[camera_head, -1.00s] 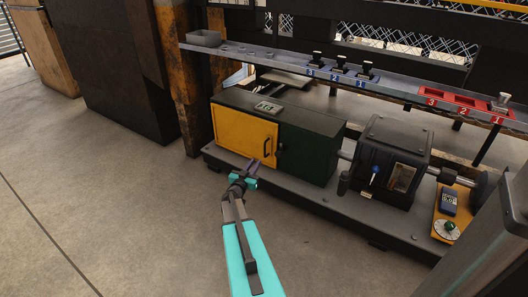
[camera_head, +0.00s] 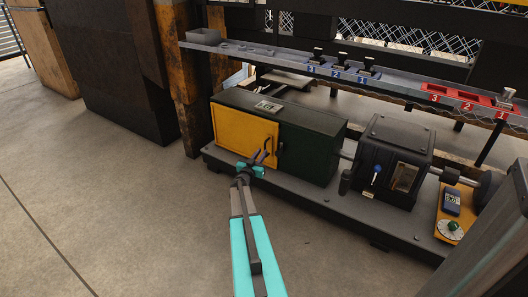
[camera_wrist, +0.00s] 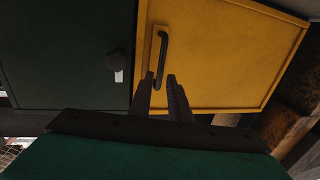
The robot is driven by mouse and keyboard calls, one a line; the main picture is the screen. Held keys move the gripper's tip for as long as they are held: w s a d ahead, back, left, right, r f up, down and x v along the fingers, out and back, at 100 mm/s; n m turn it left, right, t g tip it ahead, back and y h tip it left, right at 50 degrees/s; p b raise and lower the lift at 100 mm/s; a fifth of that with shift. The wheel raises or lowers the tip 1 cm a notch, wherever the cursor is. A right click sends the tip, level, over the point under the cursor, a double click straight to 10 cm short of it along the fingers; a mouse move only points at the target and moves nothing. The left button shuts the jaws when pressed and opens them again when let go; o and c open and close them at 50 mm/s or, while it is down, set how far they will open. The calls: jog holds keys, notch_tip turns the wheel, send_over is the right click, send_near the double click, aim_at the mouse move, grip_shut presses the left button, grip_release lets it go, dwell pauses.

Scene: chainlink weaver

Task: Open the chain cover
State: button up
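The yellow chain cover (camera_head: 238,132) is shut on the left front of the dark green housing (camera_head: 315,158). It also shows in the wrist view (camera_wrist: 222,55). Its black bar handle (camera_wrist: 161,60) sits near the edge beside the green panel. My gripper (camera_head: 262,154) is right in front of the handle, at the cover's lower right. In the wrist view my two fingers (camera_wrist: 163,84) are open, one on each side of the handle's near end. I cannot tell whether they touch it. A dark knob with a pale tab (camera_wrist: 117,64) is on the green panel next to the cover.
A grey box with a blue lever (camera_head: 376,170) stands right of the housing on the same base plate (camera_head: 300,196). A grey shelf (camera_head: 400,84) with blue and red numbered holders runs above. A rusty post (camera_head: 186,85) stands at left. The floor in front is clear.

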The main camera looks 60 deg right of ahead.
aim_at(265, 148)
jog(key=shift+w+d+b, duration=0.15)
jog(key=shift+d+b, duration=0.15)
jog(key=shift+d, duration=0.65)
jog(key=shift+w+d+b, duration=0.2)
jog(key=shift+d+b, duration=0.1)
jog(key=shift+d, duration=0.65)
jog(key=shift+w+d+b, duration=0.15)
jog(key=shift+d+b, duration=0.15)
jog(key=shift+d, duration=0.65)
jog(key=shift+c, duration=0.4)
